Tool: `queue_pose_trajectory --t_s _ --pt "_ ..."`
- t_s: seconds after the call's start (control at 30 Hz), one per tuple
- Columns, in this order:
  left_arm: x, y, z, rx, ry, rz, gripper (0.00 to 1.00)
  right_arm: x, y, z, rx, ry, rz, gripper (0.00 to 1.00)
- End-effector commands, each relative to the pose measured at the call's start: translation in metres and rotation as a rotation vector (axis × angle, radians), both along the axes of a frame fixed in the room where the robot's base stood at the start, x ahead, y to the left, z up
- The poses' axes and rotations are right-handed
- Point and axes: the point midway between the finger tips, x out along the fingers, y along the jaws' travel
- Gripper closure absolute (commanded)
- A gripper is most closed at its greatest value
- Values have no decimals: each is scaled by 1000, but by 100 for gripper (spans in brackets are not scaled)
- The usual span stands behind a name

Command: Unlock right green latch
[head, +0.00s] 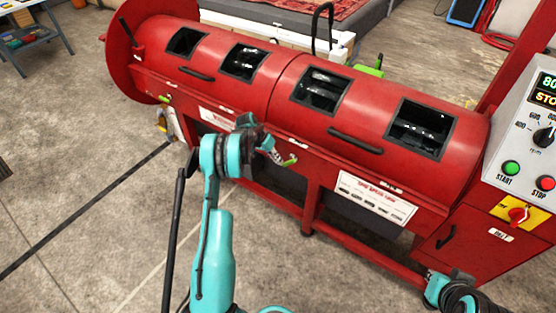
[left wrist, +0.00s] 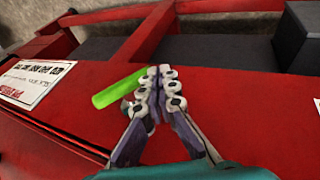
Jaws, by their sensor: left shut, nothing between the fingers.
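The right green latch (head: 290,161) sits on the front edge of the red drum machine, below the drum. In the left wrist view its bright green handle (left wrist: 118,88) sticks out to the left from beside my fingertips. My left gripper (head: 274,156) is shut and empty at this latch; in the left wrist view its closed fingers (left wrist: 156,84) are right against or just beside the handle's inner end. I cannot tell whether they touch. Another green latch (head: 165,98) is at the machine's left end. My right arm shows at the lower right, but its gripper is not visible.
The red machine (head: 385,175) has a drum with several dark windows and a handle (head: 355,141). A grey control panel (head: 530,125) stands at the right. A white label (left wrist: 35,82) is left of the latch in the wrist view. Open concrete floor lies in front.

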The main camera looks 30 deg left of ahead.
Motion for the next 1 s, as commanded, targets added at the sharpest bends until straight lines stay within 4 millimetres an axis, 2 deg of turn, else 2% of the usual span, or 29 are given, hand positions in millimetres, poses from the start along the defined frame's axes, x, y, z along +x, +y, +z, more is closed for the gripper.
queue_pose_trajectory --t_s 1.0 --pt "0 -2 -10 2 1 -1 100 0 0 0 0 0 0 100"
